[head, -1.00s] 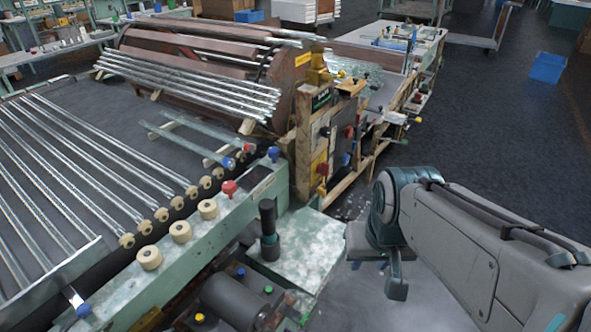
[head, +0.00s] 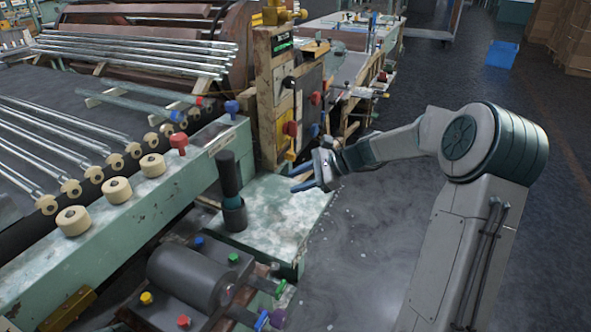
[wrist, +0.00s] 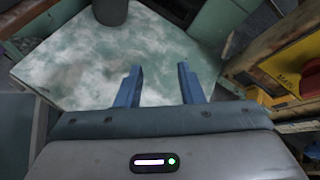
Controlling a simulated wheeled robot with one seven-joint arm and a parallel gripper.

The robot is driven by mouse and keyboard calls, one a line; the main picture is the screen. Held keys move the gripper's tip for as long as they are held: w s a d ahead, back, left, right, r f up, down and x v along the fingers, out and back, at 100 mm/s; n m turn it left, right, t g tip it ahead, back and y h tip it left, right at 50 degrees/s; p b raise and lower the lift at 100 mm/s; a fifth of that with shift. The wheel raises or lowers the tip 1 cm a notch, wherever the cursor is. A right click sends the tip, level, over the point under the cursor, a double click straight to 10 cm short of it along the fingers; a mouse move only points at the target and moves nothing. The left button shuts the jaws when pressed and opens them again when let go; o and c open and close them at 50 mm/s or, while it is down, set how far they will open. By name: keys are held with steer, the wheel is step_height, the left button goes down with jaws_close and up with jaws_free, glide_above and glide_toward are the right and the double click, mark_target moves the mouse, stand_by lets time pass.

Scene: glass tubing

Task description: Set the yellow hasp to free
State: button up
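A yellow plate (wrist: 297,70) lettered MAIN, with a red knob (wrist: 314,80) on it, is at the right edge of the wrist view. In the head view, the wooden-framed panel shows yellow parts (head: 285,104) and a red knob (head: 290,128). I cannot tell which yellow part is the hasp or how it is set. My gripper (head: 300,179) is just right of and below this panel, near the mottled green-white table top (head: 275,215). In the wrist view its two blue fingers (wrist: 158,92) are apart with nothing between them.
A dark upright cylinder (head: 228,175) stands on the mottled top, left of my gripper. Wooden posts (head: 265,110) frame the panel. A bench with rollers (head: 115,190) and glass tubes is on the left. Open floor (head: 370,220) lies right of the table.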

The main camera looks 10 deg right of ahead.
mark_target(295, 155)
steer(key=w+d+f+m+t+b, duration=0.1)
steer(key=w+d+f+m+t+y+b, duration=0.1)
steer(key=w+d, duration=0.1)
steer(key=w+d+f+m+t+y+b, duration=0.1)
steer(key=w+d+m, duration=0.1)
steer(key=shift+w+d+f, duration=0.15)
steer(key=shift+d+f, duration=0.1)
steer(key=w+d+m+t+y+b, duration=0.25)
steer(key=w+d+m+t, duration=0.2)
steer(key=d, duration=0.35)
steer(key=shift+h, duration=0.45)
steer(key=b+x, duration=0.1)
steer(key=x, duration=0.3)
steer(key=b+x, duration=0.1)
steer(key=x, duration=0.4)
steer(key=b+x, duration=0.1)
steer(key=x, duration=0.3)
steer(key=shift+s+a+f, duration=0.15)
steer(key=shift+a+f, duration=0.15)
steer(key=shift+a, duration=0.2)
